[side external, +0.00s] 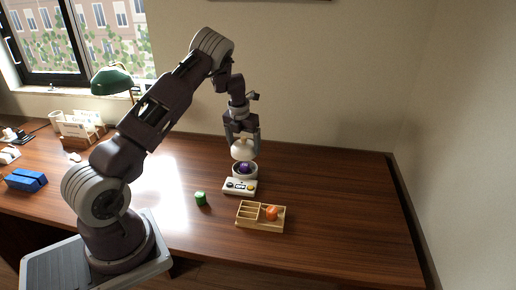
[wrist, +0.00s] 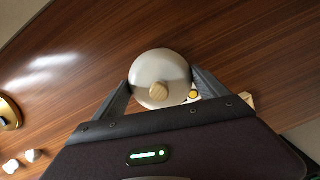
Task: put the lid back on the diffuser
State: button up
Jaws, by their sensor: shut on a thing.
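The lid (side external: 243,150) is a cream-white dome; in the wrist view the lid (wrist: 161,72) shows its round wooden knob facing the camera. My gripper (side external: 242,143) is shut on it, with one finger on each side of the dome in the wrist view (wrist: 160,84). The diffuser base (side external: 245,174) is a white round cup right below the lid, with something purple (side external: 245,167) inside. The purple still shows between lid and base, so the lid is held a little above. The lid hides the base in the wrist view.
A white button panel (side external: 240,187) is in front of the diffuser. A wooden tray (side external: 247,224) with an orange piece (side external: 271,213) is nearer the front. A green piece (side external: 201,198) lies to the left. A green lamp (side external: 112,80) stands behind. The table's right side is clear.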

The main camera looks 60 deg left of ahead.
aim_at(246, 164)
jog(key=shift+f, duration=2.95)
jog(key=shift+f, duration=0.15)
jog(key=o, duration=1.3)
jog(key=shift+c, duration=0.2)
jog(key=shift+r, duration=3.5)
grip_shut()
